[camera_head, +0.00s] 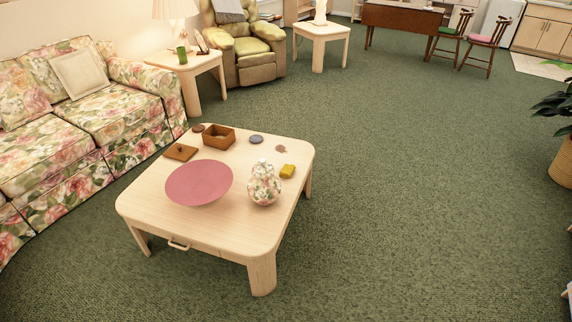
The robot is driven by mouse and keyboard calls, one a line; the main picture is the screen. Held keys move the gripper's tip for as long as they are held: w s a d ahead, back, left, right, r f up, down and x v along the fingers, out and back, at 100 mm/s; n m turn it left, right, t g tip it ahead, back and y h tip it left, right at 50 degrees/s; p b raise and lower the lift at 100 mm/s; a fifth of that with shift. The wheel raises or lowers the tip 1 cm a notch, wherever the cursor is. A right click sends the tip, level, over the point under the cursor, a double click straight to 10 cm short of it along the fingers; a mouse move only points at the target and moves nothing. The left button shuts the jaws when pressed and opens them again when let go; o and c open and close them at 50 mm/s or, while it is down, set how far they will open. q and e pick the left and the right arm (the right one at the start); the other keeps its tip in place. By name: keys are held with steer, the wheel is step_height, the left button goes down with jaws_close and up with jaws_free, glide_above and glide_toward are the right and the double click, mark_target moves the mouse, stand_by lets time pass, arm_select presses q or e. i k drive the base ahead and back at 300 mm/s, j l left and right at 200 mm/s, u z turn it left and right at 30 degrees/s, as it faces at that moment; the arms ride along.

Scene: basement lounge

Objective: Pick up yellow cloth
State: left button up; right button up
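A small folded yellow cloth (287,171) lies on the light wood coffee table (240,232), near its right edge. A floral lidded jar (264,186) stands just to its front left. A wide pink bowl (199,182) sits further left on the same table. Neither of my grippers shows in the head view.
A brown box (218,138), its lid (181,152) and several small coasters lie on the table's far half. A floral sofa (95,108) is at the left, an armchair (244,46) behind. Green carpet (420,200) is clear to the right; a potted plant (562,160) is at the right edge.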

mark_target(286, 172)
steer(key=i+l+u, duration=0.15)
steer(key=i+l, duration=0.25)
steer(key=i+l+u, duration=0.15)
steer(key=i+l, duration=0.2)
steer(key=l, duration=0.15)
